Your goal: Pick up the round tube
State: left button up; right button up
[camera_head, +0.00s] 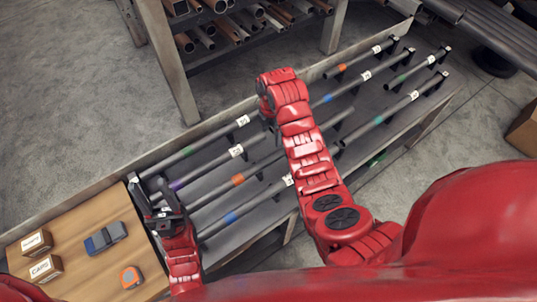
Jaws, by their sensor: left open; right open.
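Several long dark tubes lie side by side on the rack, with coloured bands and white labels. They include a green-banded tube (205,142), a purple-banded tube (205,170), an orange-banded tube (215,193) and a blue-banded tube (250,207). I cannot tell which is the round tube meant. My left gripper (152,207) is open at the left ends of these tubes, beside the wooden board. My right gripper (271,124) is above the middle of the rack, near the tubes' right ends. Its fingers are mostly hidden by my red wrist. Neither gripper visibly holds anything.
More banded tubes (390,112) rest on black supports at the right. A wooden board (85,215) at the left carries two small boxes (45,268), a dark blue tool (105,238) and an orange tape measure (131,277). A shelf of pipes (235,28) stands behind.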

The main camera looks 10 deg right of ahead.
jog(key=b, duration=1)
send_over(269, 158)
jog(key=f, duration=1.1)
jog(key=shift+d+f, duration=0.3)
jog(key=shift+d, duration=0.05)
jog(key=shift+f+p, duration=0.1)
jog(key=shift+p, duration=0.55)
jog(key=f, duration=0.1)
jog(key=f+p, duration=0.1)
jog(key=p, duration=0.1)
jog(key=shift+a+f, duration=0.25)
jog(key=shift+f, duration=0.15)
jog(key=shift+f+p, duration=0.35)
jog(key=shift+f, duration=0.7)
jog(key=shift+w, duration=0.1)
grip_shut()
